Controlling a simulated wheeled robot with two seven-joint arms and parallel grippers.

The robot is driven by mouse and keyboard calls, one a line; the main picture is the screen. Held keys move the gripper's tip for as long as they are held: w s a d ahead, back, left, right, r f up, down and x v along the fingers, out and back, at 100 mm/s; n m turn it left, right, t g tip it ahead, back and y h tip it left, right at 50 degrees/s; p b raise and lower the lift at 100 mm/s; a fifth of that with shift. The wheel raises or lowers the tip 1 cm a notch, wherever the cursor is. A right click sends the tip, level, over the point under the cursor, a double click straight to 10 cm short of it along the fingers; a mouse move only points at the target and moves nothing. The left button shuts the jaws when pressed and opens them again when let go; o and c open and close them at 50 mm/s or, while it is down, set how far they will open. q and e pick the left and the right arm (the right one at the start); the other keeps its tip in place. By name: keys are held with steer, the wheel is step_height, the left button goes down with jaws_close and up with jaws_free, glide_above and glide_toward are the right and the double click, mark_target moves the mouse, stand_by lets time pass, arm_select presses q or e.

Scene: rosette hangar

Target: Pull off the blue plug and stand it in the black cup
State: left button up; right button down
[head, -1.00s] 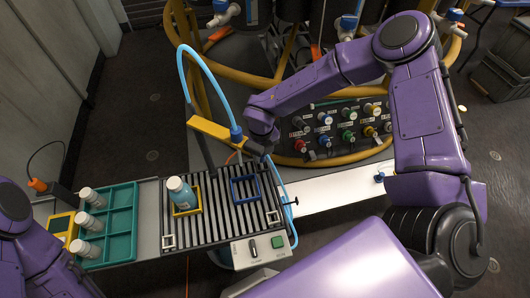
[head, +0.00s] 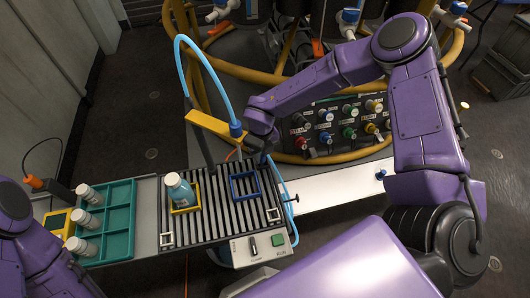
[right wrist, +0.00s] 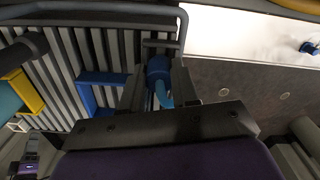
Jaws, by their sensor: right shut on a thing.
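In the right wrist view, the blue plug (right wrist: 158,72) with its light blue hose sits between my right gripper's fingers (right wrist: 158,92), which are shut on it. In the head view my right gripper (head: 263,154) is at the back right corner of the slatted table, beyond the blue square frame (head: 245,186). The plug is hidden there by the gripper. Whether it is still seated in a socket cannot be told. I cannot make out a black cup in either view. Only my left arm's purple links show at the left edge of the head view; its gripper is out of view.
A bottle (head: 180,191) stands in a yellow frame on the slatted table (head: 210,226). A teal tray (head: 119,239) with white bottles lies to its left. A yellow bar (head: 212,127) with a hose rises behind the table. A white shelf (head: 333,191) extends right.

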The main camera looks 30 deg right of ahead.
steer(key=shift+f, duration=0.15)
steer(key=shift+f+b, duration=0.65)
steer(key=shift+f, duration=0.05)
steer(key=shift+r+p, duration=1.8)
steer(key=shift+r, duration=0.2)
